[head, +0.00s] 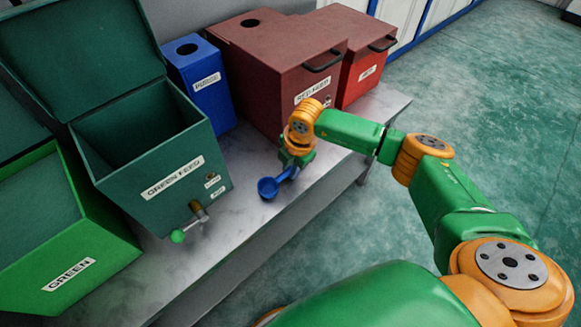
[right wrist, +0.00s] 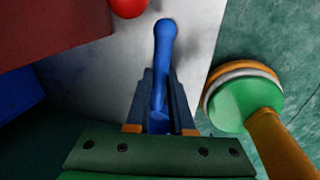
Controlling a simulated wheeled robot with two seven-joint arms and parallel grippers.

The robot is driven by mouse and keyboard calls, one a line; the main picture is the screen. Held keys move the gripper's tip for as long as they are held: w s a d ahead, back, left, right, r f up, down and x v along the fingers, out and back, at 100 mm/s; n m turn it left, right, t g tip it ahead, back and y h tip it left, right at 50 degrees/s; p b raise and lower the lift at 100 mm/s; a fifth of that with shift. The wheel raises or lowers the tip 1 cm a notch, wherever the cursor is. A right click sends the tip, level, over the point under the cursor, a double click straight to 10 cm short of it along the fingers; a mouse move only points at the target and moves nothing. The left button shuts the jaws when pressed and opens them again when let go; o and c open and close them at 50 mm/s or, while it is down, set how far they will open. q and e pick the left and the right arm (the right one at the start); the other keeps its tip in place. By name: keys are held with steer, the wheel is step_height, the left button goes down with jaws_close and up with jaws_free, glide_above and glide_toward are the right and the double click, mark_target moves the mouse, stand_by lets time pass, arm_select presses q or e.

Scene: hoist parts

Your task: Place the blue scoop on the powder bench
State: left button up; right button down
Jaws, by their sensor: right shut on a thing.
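The blue scoop (head: 268,187) is in my right gripper (head: 290,165), its round bowl pointing to the lower left in the head view. My right gripper is shut on the scoop's handle. In the right wrist view the blue handle (right wrist: 165,45) sticks out from between the fingers (right wrist: 161,105). The bench (head: 240,165) has a grey marbled top, and the scoop is over its front part. I cannot tell whether the scoop touches the top. My left gripper is not in view.
The GREEN FEED bin (head: 150,170), with its lid open and a green-knobbed valve (head: 178,236), stands left of the scoop. A blue PURGE bin (head: 203,85), a dark red bin (head: 265,70) and a red bin (head: 365,72) stand behind. Bare bench top surrounds the scoop.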

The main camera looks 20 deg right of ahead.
steer(key=c, duration=1.2)
jaws_free()
steer(key=shift+f, duration=0.15)
steer(key=shift+c, duration=0.2)
steer(key=o, duration=0.5)
steer(key=shift+c, duration=0.2)
steer(key=shift+r, duration=0.3)
step_height(320, 180, up, 12)
steer(key=s+p, duration=0.2)
steer(key=shift+s+d+f, duration=0.15)
steer(key=shift+d+f, duration=0.05)
steer(key=shift+d, duration=0.25)
